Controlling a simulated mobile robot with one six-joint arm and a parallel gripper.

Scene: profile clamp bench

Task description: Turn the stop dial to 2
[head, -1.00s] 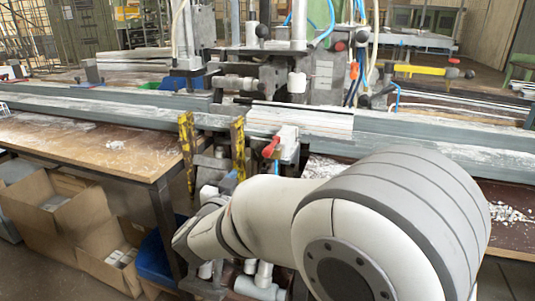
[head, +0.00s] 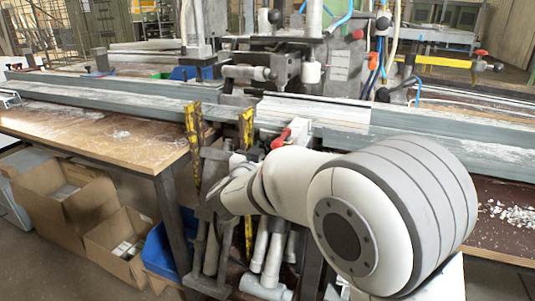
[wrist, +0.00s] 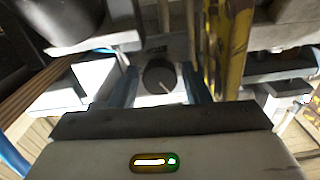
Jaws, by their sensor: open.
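The stop dial is a round dark knob (wrist: 158,75) with a pale pointer line, set on a light plate, in the wrist view. The line points toward the lower right of the picture. A small dark marking sits above the knob, too small to read. My gripper (wrist: 160,83) is open, with one bluish finger on either side of the knob. I cannot tell whether the fingers touch it. In the head view my arm reaches to the clamp stand below the bench, and the dial cannot be made out there.
A yellow worn upright (wrist: 232,50) stands close to the right of the dial, and yellow uprights show in the head view (head: 246,140). A red-handled clamp (head: 281,138) is above my arm. Cardboard boxes (head: 62,205) stand on the floor at left.

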